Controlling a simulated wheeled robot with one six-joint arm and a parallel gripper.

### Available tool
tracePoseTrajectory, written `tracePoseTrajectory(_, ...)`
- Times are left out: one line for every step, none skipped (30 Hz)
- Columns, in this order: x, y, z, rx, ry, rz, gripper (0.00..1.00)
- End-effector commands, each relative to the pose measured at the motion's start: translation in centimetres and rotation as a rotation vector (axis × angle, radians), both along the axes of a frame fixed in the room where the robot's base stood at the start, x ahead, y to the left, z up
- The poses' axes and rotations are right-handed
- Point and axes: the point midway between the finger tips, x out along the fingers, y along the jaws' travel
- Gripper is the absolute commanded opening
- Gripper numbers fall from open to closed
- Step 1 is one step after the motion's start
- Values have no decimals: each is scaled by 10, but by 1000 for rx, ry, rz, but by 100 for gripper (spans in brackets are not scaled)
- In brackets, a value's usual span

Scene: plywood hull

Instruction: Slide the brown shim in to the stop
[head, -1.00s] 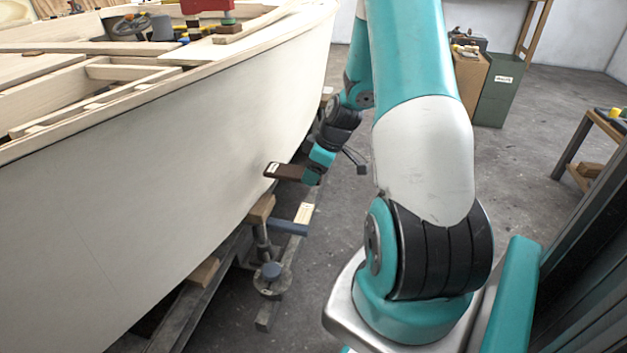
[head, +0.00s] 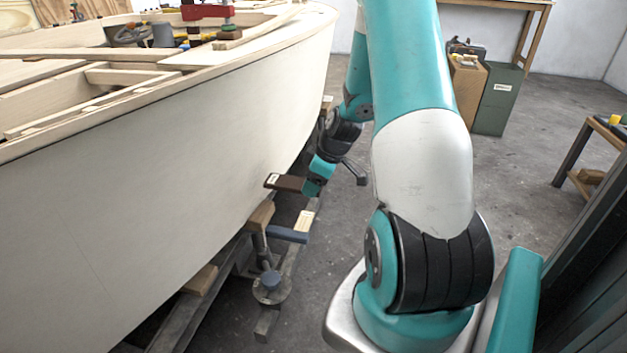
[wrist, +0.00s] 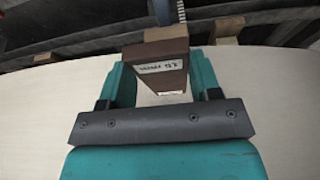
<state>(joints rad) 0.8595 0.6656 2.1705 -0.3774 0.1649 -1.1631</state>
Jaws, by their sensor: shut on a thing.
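The brown shim (head: 286,182) is a short dark block with a white label. My gripper (head: 314,182) is shut on one end of it and holds it out to the left, close to the pale plywood hull (head: 170,180). In the wrist view the shim (wrist: 161,52) lies between the teal fingers of my gripper (wrist: 160,80), its label facing the camera. In the head view the shim is above and a little right of a wooden pad (head: 260,215) on a jack stand. I cannot tell whether the shim touches the hull.
The jack stand (head: 271,288) has a blue-grey handle (head: 288,234) sticking out to the right, under my gripper. A dark beam runs below the hull.

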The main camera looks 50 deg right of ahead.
Motion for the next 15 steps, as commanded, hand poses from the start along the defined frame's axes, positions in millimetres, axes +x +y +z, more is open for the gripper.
tracePoseTrajectory(0,0,-5,0,0,0,30)
tracePoseTrajectory(0,0,-6,0,0,0,30)
tracePoseTrajectory(0,0,-8,-1,0,0,30)
tracePoseTrajectory(0,0,-10,-1,0,0,30)
tracePoseTrajectory(0,0,-11,-1,0,0,30)
tracePoseTrajectory(0,0,-14,-1,0,0,30)
tracePoseTrajectory(0,0,-15,-1,0,0,30)
tracePoseTrajectory(0,0,-17,-1,0,0,30)
tracePoseTrajectory(0,0,-19,-1,0,0,30)
tracePoseTrajectory(0,0,-21,-1,0,0,30)
tracePoseTrajectory(0,0,-22,-1,0,0,30)
tracePoseTrajectory(0,0,-24,0,0,0,30)
tracePoseTrajectory(0,0,-26,0,0,0,30)
tracePoseTrajectory(0,0,-27,0,0,0,30)
tracePoseTrajectory(0,0,-30,0,0,0,30)
